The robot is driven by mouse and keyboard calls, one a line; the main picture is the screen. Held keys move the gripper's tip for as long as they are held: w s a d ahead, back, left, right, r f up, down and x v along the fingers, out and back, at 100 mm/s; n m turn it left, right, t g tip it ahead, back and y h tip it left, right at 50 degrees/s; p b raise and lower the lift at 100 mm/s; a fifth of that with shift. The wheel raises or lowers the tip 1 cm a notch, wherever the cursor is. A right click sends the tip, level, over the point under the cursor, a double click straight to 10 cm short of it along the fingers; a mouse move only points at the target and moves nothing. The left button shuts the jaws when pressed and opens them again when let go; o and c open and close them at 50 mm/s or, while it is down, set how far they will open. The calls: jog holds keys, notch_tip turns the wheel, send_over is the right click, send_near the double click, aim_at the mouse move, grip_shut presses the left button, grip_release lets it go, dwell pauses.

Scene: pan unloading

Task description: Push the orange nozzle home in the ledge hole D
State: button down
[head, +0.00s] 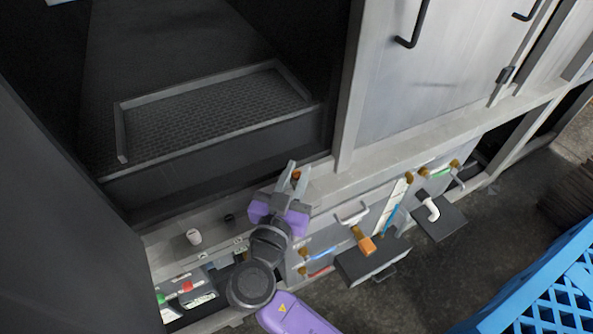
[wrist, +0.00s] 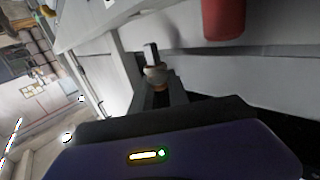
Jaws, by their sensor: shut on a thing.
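My gripper (head: 292,177) is over the grey ledge (head: 350,166) below the dark opening. It is shut on the orange nozzle (head: 296,175), of which only a small orange patch shows between the fingers. In the wrist view the held piece (wrist: 155,74) looks tan and rounded, with a pale metallic tip, between the fingertips of my gripper (wrist: 158,90). I cannot make out hole D; my gripper and arm cover part of the ledge. I cannot tell whether the nozzle touches the ledge.
Valves and two dark boxes (head: 372,262) (head: 440,218) are at the lower right. A blue crate (head: 545,305) fills the right corner. A red cylinder (wrist: 223,18) hangs close in the wrist view.

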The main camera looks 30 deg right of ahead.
jog(key=shift+f+b, duration=0.95)
jog(key=shift+f, duration=0.25)
jog(key=shift+b, duration=0.35)
jog(key=shift+f+b, duration=1.6)
jog(key=shift+b, duration=0.35)
dwell(1.5)
jog(key=c, duration=1.2)
grip_release()
jog(key=shift+s+a, duration=0.1)
jog(key=shift+v, duration=3.8)
